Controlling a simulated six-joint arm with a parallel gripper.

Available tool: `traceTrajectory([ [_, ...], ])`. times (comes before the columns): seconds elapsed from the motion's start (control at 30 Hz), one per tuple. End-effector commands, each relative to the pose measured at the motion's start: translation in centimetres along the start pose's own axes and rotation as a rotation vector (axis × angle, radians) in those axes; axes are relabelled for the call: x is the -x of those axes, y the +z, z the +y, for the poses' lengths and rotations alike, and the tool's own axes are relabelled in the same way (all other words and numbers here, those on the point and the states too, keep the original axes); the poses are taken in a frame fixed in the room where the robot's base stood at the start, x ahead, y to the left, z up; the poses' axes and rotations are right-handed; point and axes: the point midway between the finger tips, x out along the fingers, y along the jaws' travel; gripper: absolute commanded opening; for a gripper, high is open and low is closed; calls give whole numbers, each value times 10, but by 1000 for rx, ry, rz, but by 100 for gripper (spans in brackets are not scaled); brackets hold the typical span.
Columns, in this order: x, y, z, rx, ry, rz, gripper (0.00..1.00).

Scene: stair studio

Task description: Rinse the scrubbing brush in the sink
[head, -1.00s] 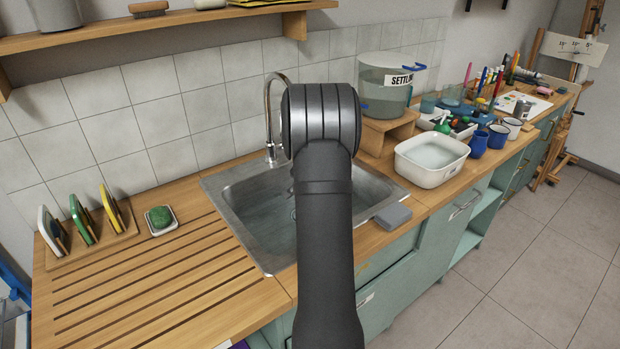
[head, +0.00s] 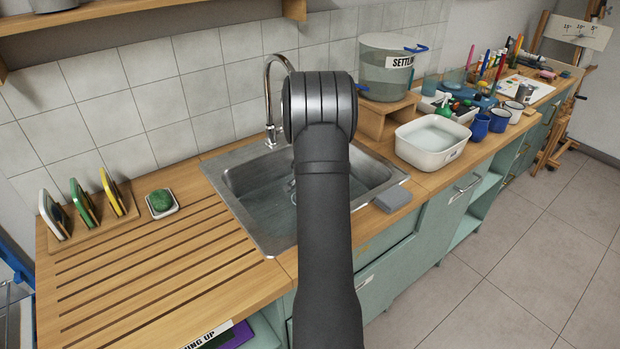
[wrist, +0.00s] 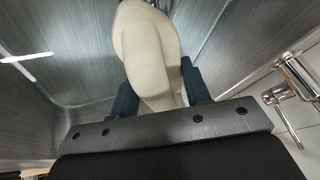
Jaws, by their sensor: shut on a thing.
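The steel sink (head: 236,207) is set in the wooden counter, with a tall curved tap (head: 268,100) at its back edge. My arm stands in front of the sink in the head view and hides my gripper and part of the basin. In the wrist view my gripper (wrist: 156,88) is shut on a smooth, pale cream, rounded thing, likely the scrubbing brush (wrist: 148,45). Its bristles do not show. Grey steel sink walls lie around it. Chrome tap parts (wrist: 294,82) show at the right of the wrist view. I cannot tell whether water runs.
A slatted draining board (head: 150,260) lies left of the sink, with a rack of coloured boards (head: 84,202) and a green scrubber in a dish (head: 161,202). A grey block (head: 393,198), a white basin (head: 429,158) and a labelled tank (head: 385,75) stand to the right.

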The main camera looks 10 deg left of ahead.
Motion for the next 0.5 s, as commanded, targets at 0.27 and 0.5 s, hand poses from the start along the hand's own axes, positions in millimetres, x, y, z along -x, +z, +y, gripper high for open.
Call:
traceTrajectory([
  [0.27, 4, -3, -2, 0, -1, 1, 18],
  [0.5, 20, -13, -7, -1, -1, 1, 18],
])
